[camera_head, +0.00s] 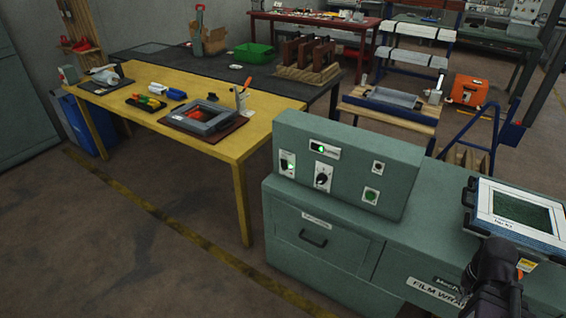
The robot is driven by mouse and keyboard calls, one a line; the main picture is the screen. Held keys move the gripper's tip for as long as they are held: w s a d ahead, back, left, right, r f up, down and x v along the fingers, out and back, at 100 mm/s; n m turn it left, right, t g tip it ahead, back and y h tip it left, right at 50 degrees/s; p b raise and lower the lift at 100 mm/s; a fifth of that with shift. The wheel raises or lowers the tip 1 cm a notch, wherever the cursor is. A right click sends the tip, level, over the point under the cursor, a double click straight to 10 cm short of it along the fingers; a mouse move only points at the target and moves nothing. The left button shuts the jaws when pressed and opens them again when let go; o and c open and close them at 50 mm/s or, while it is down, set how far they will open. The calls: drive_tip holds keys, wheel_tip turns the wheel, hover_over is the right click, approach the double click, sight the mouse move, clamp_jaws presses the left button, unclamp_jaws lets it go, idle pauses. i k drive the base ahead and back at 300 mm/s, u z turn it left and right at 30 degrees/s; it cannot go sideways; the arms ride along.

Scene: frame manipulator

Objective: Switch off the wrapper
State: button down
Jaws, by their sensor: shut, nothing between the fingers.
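The film wrapper (410,262) is a grey-green cabinet at the lower right, with a label reading "FILM WRA…" partly covered. Its raised control panel (345,165) faces me. On the panel are a small display (324,149) with a green light, a switch (287,163) with a lit green spot beside it, a black rotary knob (323,179), a green button (371,195) and a small dark button (377,168). My gripper (493,275), dark and seen partly at the lower right, is shut and empty, well right of the panel. Its fingertips are hard to make out.
A framed screen unit (520,212) stands on the wrapper's right end, close to my gripper. A yellow table (215,145) with a tablet-like device (205,116) and tools stands at left. A dark table (185,62) is behind it. Open floor (150,250) lies at lower left.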

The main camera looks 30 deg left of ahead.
sight(284, 163)
drive_tip(key=u, duration=1.25)
drive_tip(key=k, duration=1.35)
drive_tip(key=u, duration=0.4)
drive_tip(key=i, duration=1.25)
drive_tip(key=u, duration=0.1)
